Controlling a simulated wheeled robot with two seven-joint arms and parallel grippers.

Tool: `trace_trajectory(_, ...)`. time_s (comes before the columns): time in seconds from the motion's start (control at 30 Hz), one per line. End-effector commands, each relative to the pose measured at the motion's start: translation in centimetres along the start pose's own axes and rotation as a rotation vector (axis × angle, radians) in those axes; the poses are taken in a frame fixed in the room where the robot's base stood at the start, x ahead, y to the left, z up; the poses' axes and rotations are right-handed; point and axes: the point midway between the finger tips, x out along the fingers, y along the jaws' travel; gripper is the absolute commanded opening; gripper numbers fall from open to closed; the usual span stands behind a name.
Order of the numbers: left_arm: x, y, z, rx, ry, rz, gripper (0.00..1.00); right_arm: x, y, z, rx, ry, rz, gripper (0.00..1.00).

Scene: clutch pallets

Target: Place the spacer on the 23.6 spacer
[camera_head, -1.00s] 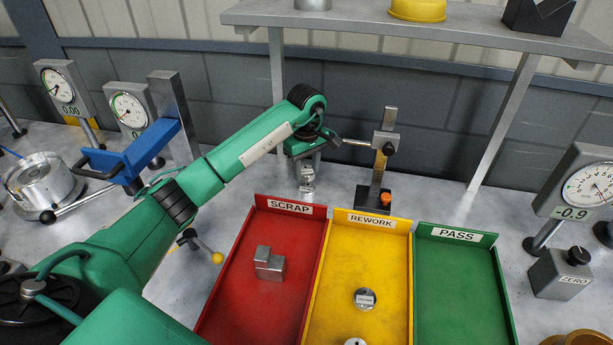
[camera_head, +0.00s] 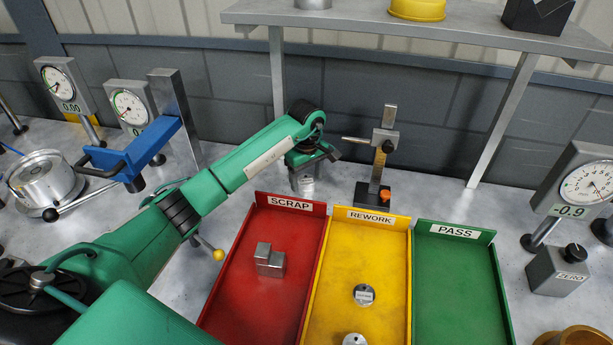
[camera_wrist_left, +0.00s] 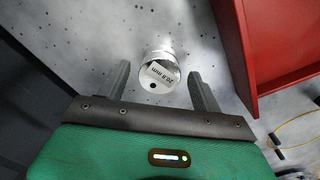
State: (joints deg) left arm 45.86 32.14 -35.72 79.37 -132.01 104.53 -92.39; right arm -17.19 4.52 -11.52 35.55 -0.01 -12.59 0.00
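A metal spacer (camera_wrist_left: 160,72) with a printed label and a dark dot on its top shows in the left wrist view. It stands between the two fingers of my left gripper (camera_wrist_left: 160,76), with a gap on each side. In the head view my left gripper (camera_head: 303,180) points down just behind the red scrap tray, and the spacer (camera_head: 307,183) shows partly between its fingers. I cannot tell whether this is one spacer or one stacked on another, and the label is too small to read surely. My right gripper is not in view.
The red scrap tray (camera_head: 225,306) holds a stepped metal block (camera_head: 269,261). The yellow rework tray (camera_head: 340,270) holds round metal pieces (camera_head: 364,295). The green pass tray (camera_head: 455,285) is empty. A gauge stand (camera_head: 372,195) is close on the gripper's right; a shelf (camera_head: 430,27) hangs behind.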

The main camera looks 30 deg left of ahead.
Motion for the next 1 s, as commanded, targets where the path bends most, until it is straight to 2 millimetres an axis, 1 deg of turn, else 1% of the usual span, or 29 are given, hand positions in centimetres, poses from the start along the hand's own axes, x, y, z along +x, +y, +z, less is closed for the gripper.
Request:
trace_trajectory(0.13, -0.1, 0.0, 0.0, 0.000, 0.000, 0.000, 0.66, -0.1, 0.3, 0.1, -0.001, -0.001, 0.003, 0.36)
trace_trajectory(0.23, -0.5, 0.0, 0.1, 0.000, -0.001, 0.000, 0.66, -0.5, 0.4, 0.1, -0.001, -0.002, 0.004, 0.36)
trace_trajectory(0.27, -0.6, 0.1, 0.0, 0.000, 0.001, 0.001, 0.66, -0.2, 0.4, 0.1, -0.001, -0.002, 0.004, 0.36)
trace_trajectory(0.4, -2.6, 0.1, -0.1, 0.000, 0.004, 0.003, 0.66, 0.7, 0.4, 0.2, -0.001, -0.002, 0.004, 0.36)
trace_trajectory(0.6, -5.8, 0.1, -0.1, 0.000, 0.003, 0.003, 0.66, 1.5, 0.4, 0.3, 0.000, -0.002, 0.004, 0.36)
trace_trajectory(0.7, -6.8, 0.1, 0.0, 0.000, 0.001, 0.001, 0.66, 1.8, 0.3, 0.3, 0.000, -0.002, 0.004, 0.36)
trace_trajectory(0.8, -7.5, 0.0, 0.0, -0.001, 0.001, 0.001, 0.66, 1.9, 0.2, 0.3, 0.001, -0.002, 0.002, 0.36)
trace_trajectory(1.0, -7.8, 0.0, 0.0, -0.001, -0.001, -0.001, 0.66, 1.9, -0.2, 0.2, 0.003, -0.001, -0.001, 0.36)
